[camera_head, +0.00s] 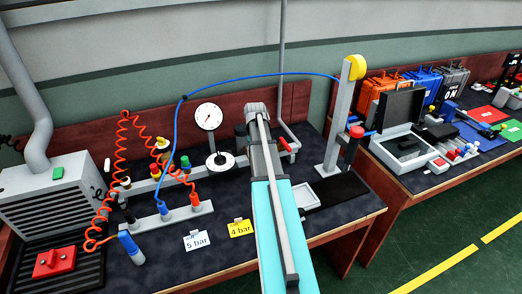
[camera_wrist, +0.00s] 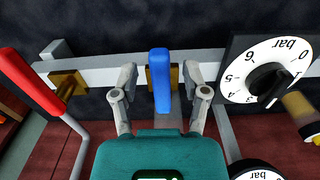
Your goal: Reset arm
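In the wrist view my gripper (camera_wrist: 162,72) has its two grey fingers spread apart. A blue lever (camera_wrist: 161,85) shows between the fingers, with a visible gap on both sides. The lever joins a brass valve on a pale rail (camera_wrist: 222,66). I cannot tell how far the fingertips are from the valve. In the head view my turquoise and grey arm reaches from the bottom edge over the workbench (camera_head: 235,262) toward the back board. My fingers are hidden behind the arm there.
A red lever (camera_wrist: 30,82) is at left and a bar dial (camera_wrist: 265,70) at right in the wrist view. The head view shows a round gauge (camera_head: 208,117), orange coiled hoses (camera_head: 121,150), a blue hose (camera_head: 250,77) and a grey post (camera_head: 338,120) with a yellow top.

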